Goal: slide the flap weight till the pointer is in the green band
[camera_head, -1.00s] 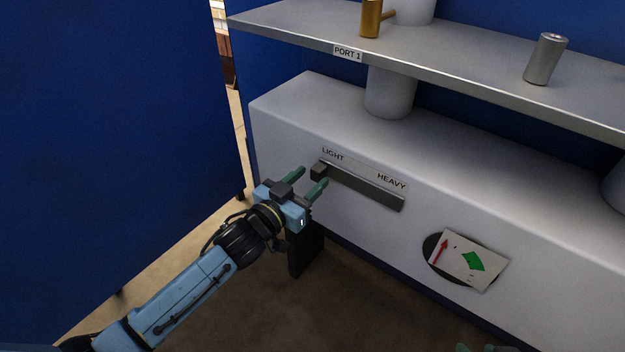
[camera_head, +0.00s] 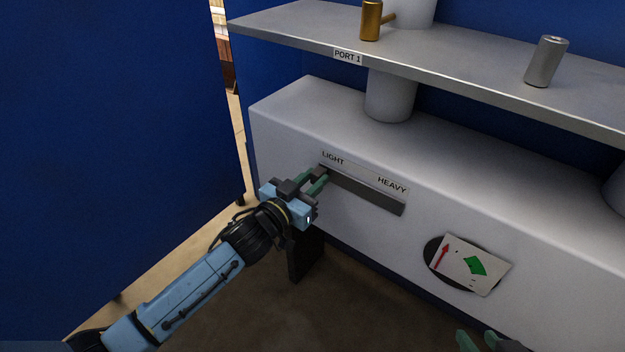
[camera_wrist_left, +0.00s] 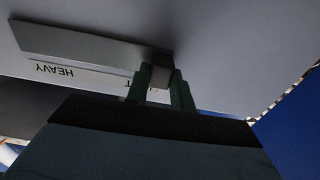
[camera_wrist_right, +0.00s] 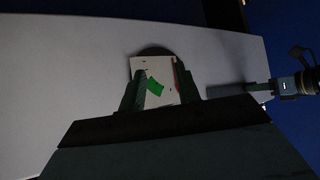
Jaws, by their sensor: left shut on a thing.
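The flap weight (camera_head: 319,171) is a small dark block at the LIGHT end of its dark slot (camera_head: 365,194) on the pale housing. My left gripper (camera_head: 322,178) is shut on it; in the left wrist view the block (camera_wrist_left: 160,75) sits between the green fingers. The dial card (camera_head: 490,276) is tilted and carries the green band (camera_head: 475,266). The red pointer (camera_head: 440,256) points up and slightly right, left of the green band. My right gripper (camera_head: 478,339) is at the bottom edge; in the right wrist view it is open and empty, with the dial beyond its fingers.
A metal shelf (camera_head: 460,63) labelled PORT 1 runs above the housing. A brass piece (camera_head: 371,20) and a silver cylinder (camera_head: 546,61) stand on it. A blue wall (camera_head: 110,130) closes the left side. The housing front between slot and dial is clear.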

